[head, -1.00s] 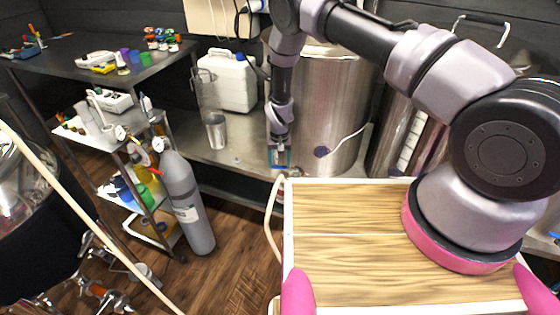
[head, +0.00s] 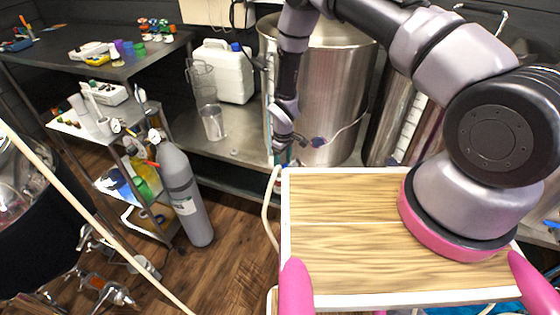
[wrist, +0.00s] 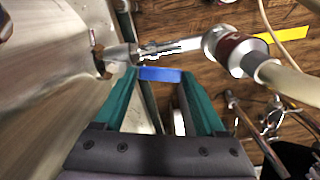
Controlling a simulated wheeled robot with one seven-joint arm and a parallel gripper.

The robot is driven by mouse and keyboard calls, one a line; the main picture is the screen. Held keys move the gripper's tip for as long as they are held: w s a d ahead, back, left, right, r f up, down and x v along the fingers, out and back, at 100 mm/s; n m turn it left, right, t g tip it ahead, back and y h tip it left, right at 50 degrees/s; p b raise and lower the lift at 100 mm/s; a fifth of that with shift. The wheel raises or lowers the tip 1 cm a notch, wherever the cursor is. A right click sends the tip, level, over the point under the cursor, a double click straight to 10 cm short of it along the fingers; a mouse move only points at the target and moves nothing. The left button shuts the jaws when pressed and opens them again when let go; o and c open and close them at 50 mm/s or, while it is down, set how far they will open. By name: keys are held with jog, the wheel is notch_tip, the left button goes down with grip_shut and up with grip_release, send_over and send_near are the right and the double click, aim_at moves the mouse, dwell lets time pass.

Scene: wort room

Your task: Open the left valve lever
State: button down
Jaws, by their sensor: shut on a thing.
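The valve (wrist: 165,48) sticks out from the side of the steel kettle (head: 335,95), low down. Its blue lever handle (wrist: 160,74) lies crosswise between my fingertips in the wrist view. My gripper (head: 281,155) hangs at the front left of the kettle. In the wrist view its teal fingers (wrist: 160,76) are shut on the blue lever. In the head view my wrist and gripper hide most of the valve and the lever. A hose fitting (wrist: 236,52) joins the valve's outer end.
A pale hose (head: 268,215) runs down from the valve beside a wooden-topped surface (head: 340,245). A grey gas cylinder (head: 184,195) stands left on the floor. A white jug (head: 228,70) and metal cup (head: 212,123) stand on the steel bench (head: 238,150). Another steel vessel stands right.

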jog(key=shift+s+d+n, duration=0.2)
jog(key=shift+d+n, duration=0.2)
jog(key=shift+n, duration=0.45)
jog(key=shift+s+d+n, duration=0.2)
jog(key=shift+d+n, duration=0.2)
jog(key=shift+n, duration=0.45)
jog(key=shift+d, duration=0.1)
grip_release()
notch_tip(320, 180, up, 11)
jog(key=shift+f, duration=0.1)
